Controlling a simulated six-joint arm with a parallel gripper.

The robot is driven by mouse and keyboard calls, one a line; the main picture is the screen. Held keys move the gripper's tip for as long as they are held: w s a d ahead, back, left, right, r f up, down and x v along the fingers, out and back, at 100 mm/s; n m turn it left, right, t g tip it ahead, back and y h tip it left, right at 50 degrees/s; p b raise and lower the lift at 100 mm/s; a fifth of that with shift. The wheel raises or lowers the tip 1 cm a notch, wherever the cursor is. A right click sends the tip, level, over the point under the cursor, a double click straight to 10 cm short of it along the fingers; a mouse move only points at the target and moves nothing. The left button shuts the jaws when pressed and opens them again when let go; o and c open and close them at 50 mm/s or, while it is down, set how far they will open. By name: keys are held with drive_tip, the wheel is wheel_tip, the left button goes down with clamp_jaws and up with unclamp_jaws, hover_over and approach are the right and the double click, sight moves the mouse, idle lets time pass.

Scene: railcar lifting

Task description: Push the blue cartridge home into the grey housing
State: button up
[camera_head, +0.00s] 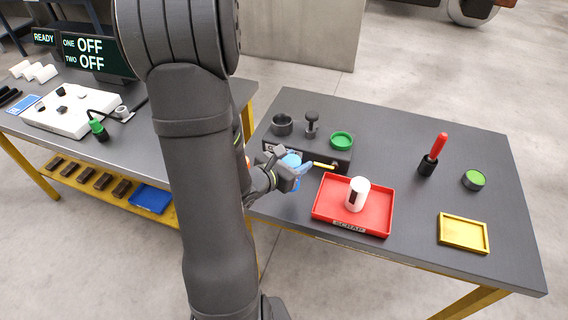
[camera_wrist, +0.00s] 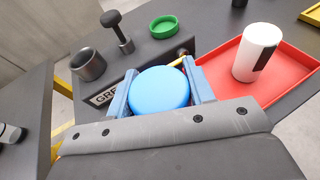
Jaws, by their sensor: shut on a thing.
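The blue cartridge (camera_wrist: 160,89) shows as a round light-blue face between the two fingers of my gripper (camera_wrist: 161,84) in the wrist view. The fingers are shut on its sides. In the head view my gripper (camera_head: 296,172) is at the front of the grey housing (camera_head: 308,153), and only a little of the blue cartridge (camera_head: 291,160) shows. The housing (camera_wrist: 146,52) is a dark block with a partly hidden label starting "GRE". The cartridge is in front of the housing; how deep it sits in it is hidden.
A dark cup (camera_head: 281,125), a knobbed post (camera_head: 312,124) and a green ring (camera_head: 342,140) are on top of the housing. A red tray (camera_head: 377,212) with a white cylinder (camera_head: 357,194) stands close right. A yellow tray (camera_head: 463,233) lies farther right.

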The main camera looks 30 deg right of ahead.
drive_tip(key=s+d+r, duration=0.3)
drive_tip(key=s+r, duration=0.2)
drive_tip(key=s, duration=0.1)
drive_tip(key=w+d+r, duration=0.1)
drive_tip(key=w+r, duration=0.1)
drive_tip(key=w, duration=0.7)
drive_tip(key=w+d+r, duration=0.2)
drive_tip(key=w, duration=0.8)
drive_tip(key=w+d+r+m+g, duration=0.1)
drive_tip(key=w+d+r, duration=0.1)
drive_tip(key=w, duration=0.8)
drive_tip(key=shift+d, duration=0.2)
drive_tip(key=shift+f, duration=2.85)
drive_tip(key=shift+f, duration=2.25)
drive_tip(key=o, duration=1.2)
